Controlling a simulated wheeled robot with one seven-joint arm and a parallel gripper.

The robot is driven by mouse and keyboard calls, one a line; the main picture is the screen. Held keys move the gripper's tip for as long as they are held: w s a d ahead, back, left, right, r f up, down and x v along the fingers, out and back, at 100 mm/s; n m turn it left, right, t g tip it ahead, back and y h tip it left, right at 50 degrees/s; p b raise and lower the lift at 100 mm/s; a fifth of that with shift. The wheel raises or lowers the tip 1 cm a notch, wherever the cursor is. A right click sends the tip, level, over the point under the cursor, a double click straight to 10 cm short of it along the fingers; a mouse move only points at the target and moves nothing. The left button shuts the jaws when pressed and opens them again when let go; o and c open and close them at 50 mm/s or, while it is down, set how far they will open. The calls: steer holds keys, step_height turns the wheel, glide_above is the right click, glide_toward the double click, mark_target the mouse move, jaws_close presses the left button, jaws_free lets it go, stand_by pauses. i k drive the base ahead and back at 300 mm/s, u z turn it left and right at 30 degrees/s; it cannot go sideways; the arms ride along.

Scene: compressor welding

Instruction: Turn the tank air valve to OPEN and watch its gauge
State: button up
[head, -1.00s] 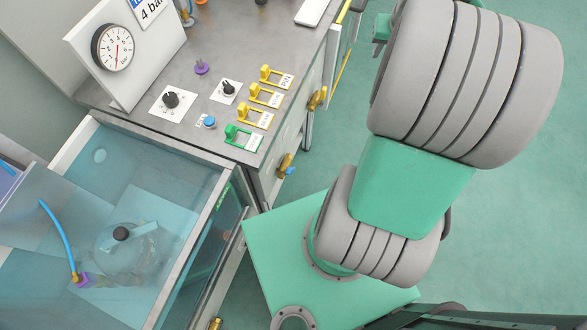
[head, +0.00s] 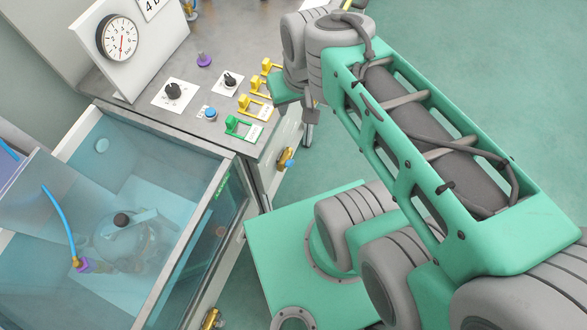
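A round white gauge (head: 118,38) with a red needle is on an upright white panel at the upper left; the needle points roughly downward. A brass valve with a blue handle (head: 286,158) is on the cabinet's front face, and another brass valve (head: 212,318) is at the bottom edge. Two black knobs, one larger (head: 173,91) and one smaller (head: 230,80), sit on white plates on the bench top. I cannot tell which control is the tank air valve; no label is readable. My arm reaches to the bench's right edge; its fingers cannot be made out.
A clear-walled water tank (head: 225,195) at lower left holds a submerged part with a blue hose (head: 56,210). A blue button (head: 210,114), a green latch (head: 238,127) and yellow latches stand on the bench. Open green floor (head: 490,70) lies at right.

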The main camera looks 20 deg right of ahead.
mark_target(289, 163)
steer(key=z, duration=0.1)
steer(key=k, duration=1.1)
steer(key=u, duration=1)
steer(key=i, duration=0.5)
